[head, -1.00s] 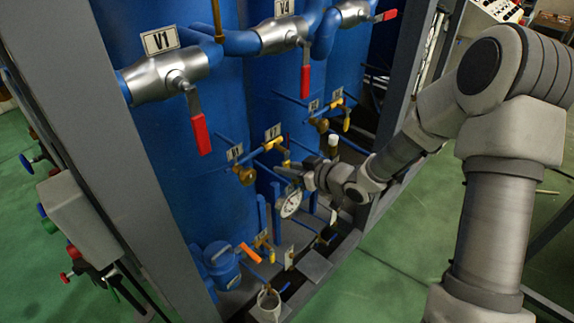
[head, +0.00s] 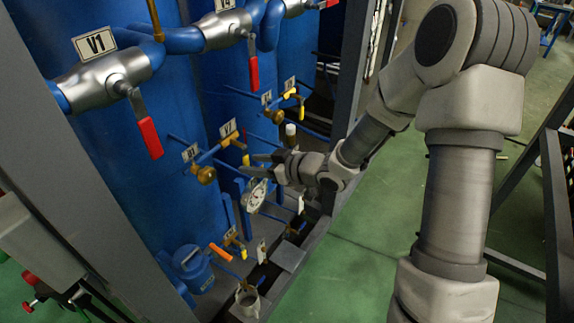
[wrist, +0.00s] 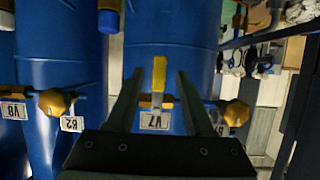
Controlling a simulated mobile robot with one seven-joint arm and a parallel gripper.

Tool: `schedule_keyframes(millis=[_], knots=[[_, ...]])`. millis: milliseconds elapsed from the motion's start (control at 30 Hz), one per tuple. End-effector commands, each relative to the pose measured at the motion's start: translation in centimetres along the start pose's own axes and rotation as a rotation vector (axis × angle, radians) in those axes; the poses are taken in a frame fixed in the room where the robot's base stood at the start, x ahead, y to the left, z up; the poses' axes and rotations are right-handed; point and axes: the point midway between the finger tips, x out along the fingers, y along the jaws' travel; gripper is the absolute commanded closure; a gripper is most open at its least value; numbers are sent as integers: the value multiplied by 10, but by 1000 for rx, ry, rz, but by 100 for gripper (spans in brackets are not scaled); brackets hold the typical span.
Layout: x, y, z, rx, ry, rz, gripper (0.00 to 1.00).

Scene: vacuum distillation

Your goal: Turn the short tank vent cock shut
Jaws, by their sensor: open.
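A cock labelled V7 (head: 228,128) sits on the blue tank in the head view, with a yellow lever (wrist: 159,74). In the wrist view the lever lies between my two fingers, nearer the left one, with gaps on both sides. The frames do not show whether the fingers are deep enough to surround it. My gripper (head: 254,164) is open and empty in the head view, just right of the V7 lever. No label names the short tank vent cock; V7 is the cock in front of my gripper.
Brass cock B1 (head: 205,174) sits left of V7. Brass cock B2 (wrist: 55,102) and yellow-handled V8 (head: 290,92) are on the other side. Red-levered V1 (head: 149,138) is higher up. Green floor is open at right.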

Motion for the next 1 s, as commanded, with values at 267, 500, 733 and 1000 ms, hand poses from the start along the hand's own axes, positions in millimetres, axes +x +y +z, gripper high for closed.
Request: schedule_keyframes(millis=[267, 500, 733, 1000], knots=[[-72, 2, -2, -1, 0, 7, 48], [-120, 1, -1, 1, 0, 5, 48], [-140, 0, 0, 2, 0, 2, 48], [-141, 0, 0, 1, 0, 0, 48]])
